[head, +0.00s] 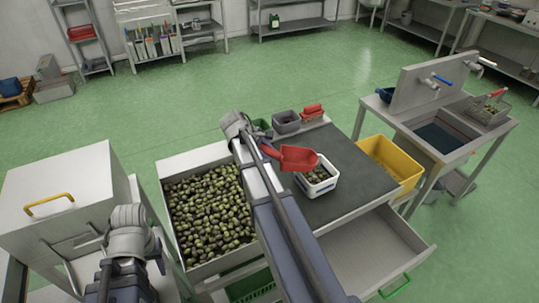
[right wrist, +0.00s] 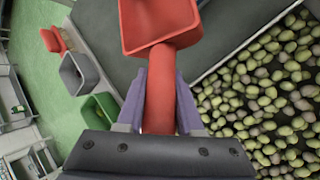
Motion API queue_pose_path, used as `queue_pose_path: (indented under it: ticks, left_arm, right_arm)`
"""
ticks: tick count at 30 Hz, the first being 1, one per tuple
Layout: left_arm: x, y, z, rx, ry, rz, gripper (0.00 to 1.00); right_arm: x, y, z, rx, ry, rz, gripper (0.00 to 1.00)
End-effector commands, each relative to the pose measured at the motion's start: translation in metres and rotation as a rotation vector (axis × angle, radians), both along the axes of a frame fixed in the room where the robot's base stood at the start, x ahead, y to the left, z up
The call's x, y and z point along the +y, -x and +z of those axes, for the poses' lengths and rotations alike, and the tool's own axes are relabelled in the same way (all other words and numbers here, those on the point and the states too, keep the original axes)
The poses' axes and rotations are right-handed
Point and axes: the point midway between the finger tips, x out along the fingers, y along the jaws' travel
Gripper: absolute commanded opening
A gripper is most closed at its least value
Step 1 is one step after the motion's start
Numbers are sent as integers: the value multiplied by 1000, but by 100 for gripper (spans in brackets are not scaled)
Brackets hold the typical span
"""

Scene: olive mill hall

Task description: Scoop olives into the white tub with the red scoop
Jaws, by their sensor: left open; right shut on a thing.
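The red scoop (head: 299,158) is held by its handle in my right gripper (head: 264,149), which is mostly hidden behind my arm. In the right wrist view the gripper (right wrist: 160,98) is shut around the handle, and the scoop's bowl (right wrist: 160,22) looks empty. In the head view the scoop overlaps the far left edge of the white tub (head: 322,191); the gap between them is unclear. The tub stands on the dark worktop and has some olives in it. Many green and dark olives (head: 209,205) fill the large bin left of it. My left gripper (head: 130,240) is at lower left, open, its fingers unclear.
Grey (head: 286,121) and red (head: 312,112) containers stand at the worktop's far edge, with a green one (right wrist: 100,115) beside them. A yellow crate (head: 391,165) is right of the worktop, near a sink (head: 440,138). An open drawer (head: 372,250) juts out in front. The worktop's right part is clear.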

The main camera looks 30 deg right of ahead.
Motion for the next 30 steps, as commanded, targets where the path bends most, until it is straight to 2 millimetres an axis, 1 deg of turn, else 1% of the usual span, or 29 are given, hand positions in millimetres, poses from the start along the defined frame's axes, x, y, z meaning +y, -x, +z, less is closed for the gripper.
queue_pose_path:
  ticks: [1,5,6,7,16,22,30]
  left_arm:
    - [0,0,-9,0,0,0,45]
    - [0,0,-21,0,0,0,45]
    - [0,0,-6,0,0,0,45]
    - [0,0,-2,0,0,0,45]
    - [0,0,24,0,0,0,45]
    - [0,0,34,0,0,0,45]
    - [0,0,36,0,0,0,45]
  right_arm:
    - [1,-2,-8,8,15,1,0]
    - [3,-3,-15,29,50,1,0]
    - [2,-1,0,29,50,-1,0]
    - [2,-1,4,28,48,0,0]
    - [2,-1,30,27,47,1,0]
    - [2,-1,40,27,46,0,0]
    - [2,-1,42,27,46,0,0]
